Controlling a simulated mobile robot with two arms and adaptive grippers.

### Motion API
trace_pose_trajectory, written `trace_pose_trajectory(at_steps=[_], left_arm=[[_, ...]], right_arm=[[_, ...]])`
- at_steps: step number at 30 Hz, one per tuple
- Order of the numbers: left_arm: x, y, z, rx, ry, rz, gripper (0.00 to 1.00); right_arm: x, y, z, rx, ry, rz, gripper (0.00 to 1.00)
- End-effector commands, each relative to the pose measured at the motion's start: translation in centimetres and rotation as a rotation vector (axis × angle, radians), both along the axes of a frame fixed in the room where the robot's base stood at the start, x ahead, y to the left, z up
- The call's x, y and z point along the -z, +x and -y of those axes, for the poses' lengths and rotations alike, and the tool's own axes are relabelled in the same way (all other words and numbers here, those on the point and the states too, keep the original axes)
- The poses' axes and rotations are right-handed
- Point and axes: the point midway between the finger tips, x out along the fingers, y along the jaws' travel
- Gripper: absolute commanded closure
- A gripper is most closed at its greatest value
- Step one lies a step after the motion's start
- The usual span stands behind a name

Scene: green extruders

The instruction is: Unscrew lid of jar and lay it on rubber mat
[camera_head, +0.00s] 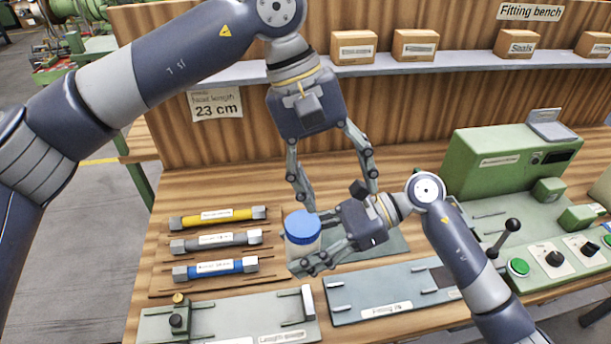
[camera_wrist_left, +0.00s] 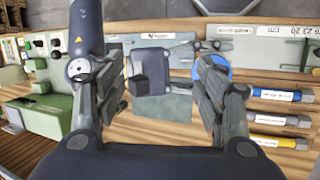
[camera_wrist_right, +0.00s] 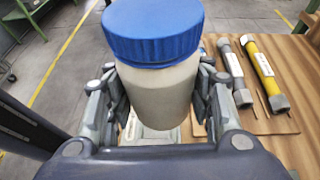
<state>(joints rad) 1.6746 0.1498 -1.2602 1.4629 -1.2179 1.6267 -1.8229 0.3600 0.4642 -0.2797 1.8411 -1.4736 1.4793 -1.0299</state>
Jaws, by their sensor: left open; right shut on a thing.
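The jar (camera_head: 302,249) has a pale body and a blue ribbed lid (camera_head: 301,225). My right gripper (camera_head: 318,250) is shut on the jar's body. In the right wrist view the jar (camera_wrist_right: 158,95) stands upright between the fingers, with its lid (camera_wrist_right: 153,32) on top. My left gripper (camera_head: 338,197) points down, open and empty, above and to the right of the lid. In the left wrist view the lid (camera_wrist_left: 224,66) is partly hidden behind a finger. A grey-green mat (camera_head: 392,246), seemingly the rubber mat, lies under my right gripper, partly covered by it.
Yellow, grey and blue labelled tubes (camera_head: 217,217) lie left of the jar. A length gauge (camera_head: 240,318) and a fitting jig (camera_head: 385,295) are at the front. A green machine (camera_head: 505,165) with a lever stands right. Boxes (camera_head: 415,45) line the shelf behind.

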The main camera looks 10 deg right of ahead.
Motion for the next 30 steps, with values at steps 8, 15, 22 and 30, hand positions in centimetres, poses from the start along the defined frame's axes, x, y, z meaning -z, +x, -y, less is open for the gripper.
trace_pose_trajectory(at_steps=[8,15,22,30], left_arm=[[0.0,0.6,-3.7,0.251,0.263,0.238,0.36],[1.6,0.7,-4.3,0.282,0.300,0.260,0.36],[5.2,0.7,-4.3,0.279,0.296,0.257,0.36],[7.7,0.7,-4.3,0.278,0.294,0.258,0.36]], right_arm=[[-0.1,0.0,0.0,0.001,0.002,0.001,1.00],[-0.1,0.0,0.0,0.001,0.002,0.001,1.00],[-0.1,0.0,0.0,0.001,0.002,0.001,1.00],[-0.1,0.0,0.0,0.000,0.002,0.002,1.00]])
